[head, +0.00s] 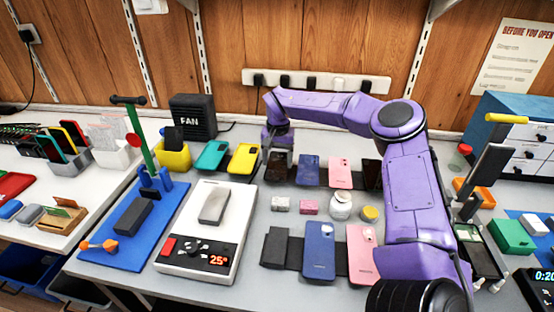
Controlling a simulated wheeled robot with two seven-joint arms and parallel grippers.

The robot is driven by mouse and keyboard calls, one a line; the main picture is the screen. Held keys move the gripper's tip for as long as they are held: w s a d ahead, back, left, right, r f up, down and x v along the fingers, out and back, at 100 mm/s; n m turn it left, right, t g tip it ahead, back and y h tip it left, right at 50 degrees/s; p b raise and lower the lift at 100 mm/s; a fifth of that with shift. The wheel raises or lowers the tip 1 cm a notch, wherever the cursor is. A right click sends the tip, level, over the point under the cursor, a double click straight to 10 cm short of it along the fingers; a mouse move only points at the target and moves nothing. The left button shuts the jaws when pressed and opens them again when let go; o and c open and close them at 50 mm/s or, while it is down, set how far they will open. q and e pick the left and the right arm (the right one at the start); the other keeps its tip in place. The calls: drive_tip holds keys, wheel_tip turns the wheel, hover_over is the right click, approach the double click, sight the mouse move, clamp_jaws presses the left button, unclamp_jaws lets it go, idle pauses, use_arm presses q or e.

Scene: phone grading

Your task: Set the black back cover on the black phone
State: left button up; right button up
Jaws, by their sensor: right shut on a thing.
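My right gripper (279,155) reaches across the table from the right and points down at the left end of the back row. It is shut on a dark flat piece (276,172), apparently the black back cover; the fingers partly hide it. A black slab (275,247), which looks like the black phone, lies at the left end of the front row. It is well in front of the gripper and apart from it. My left gripper is not in view.
Navy (308,170) and pink (340,172) pieces stand beside the gripper. A blue phone (320,248) and a pink phone (361,252) lie in the front row. Small jars (341,207) and boxes sit between the rows.

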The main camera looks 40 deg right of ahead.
sight(278, 165)
drive_tip(key=o, duration=1.1)
drive_tip(key=shift+s, duration=0.1)
wheel_tip(278, 165, up, 12)
drive_tip(key=p, duration=0.1)
drive_tip(key=shift+r, duration=0.15)
